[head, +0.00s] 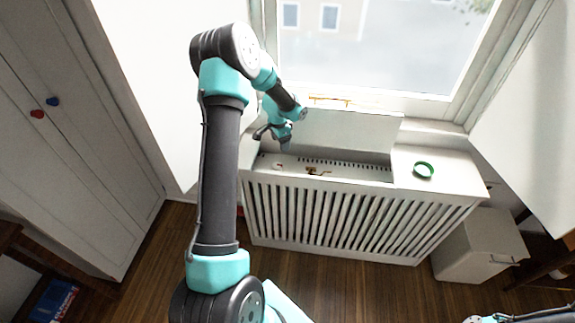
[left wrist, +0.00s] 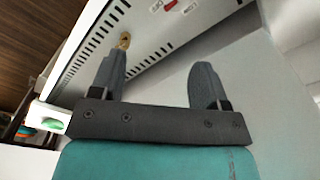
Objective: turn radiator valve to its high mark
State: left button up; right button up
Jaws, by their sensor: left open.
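The white radiator cover (head: 330,215) stands under the window, and a raised white panel (head: 345,130) stands behind its recessed top. A small brass fitting (head: 317,171) sits in this recess; it shows at the upper left in the left wrist view (left wrist: 124,40). A red part (left wrist: 170,5) lies between printed labels at that view's top edge, cut off by the frame. I cannot tell which mark the valve is on. My left gripper (head: 284,147) is above the recess's left end. In the left wrist view (left wrist: 160,62) its fingers are apart with nothing between them.
A white cabinet (head: 75,130) is at the left. The window sill is behind. The wooden floor (head: 340,285) in front is clear.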

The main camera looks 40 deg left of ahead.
aim_at(278, 164)
pick_arm(q)
jog(key=shift+a+r+g, duration=0.15)
jog(key=shift+a+r, duration=0.3)
jog(key=shift+a, duration=0.15)
jog(key=shift+a+r+g, duration=0.15)
jog(key=shift+a+r, duration=0.25)
jog(key=shift+a, duration=0.2)
jog(key=shift+f, duration=0.15)
notch_tip(278, 164, down, 17)
jog(key=shift+f, duration=0.1)
jog(key=shift+c, duration=0.2)
jog(key=c, duration=0.9)
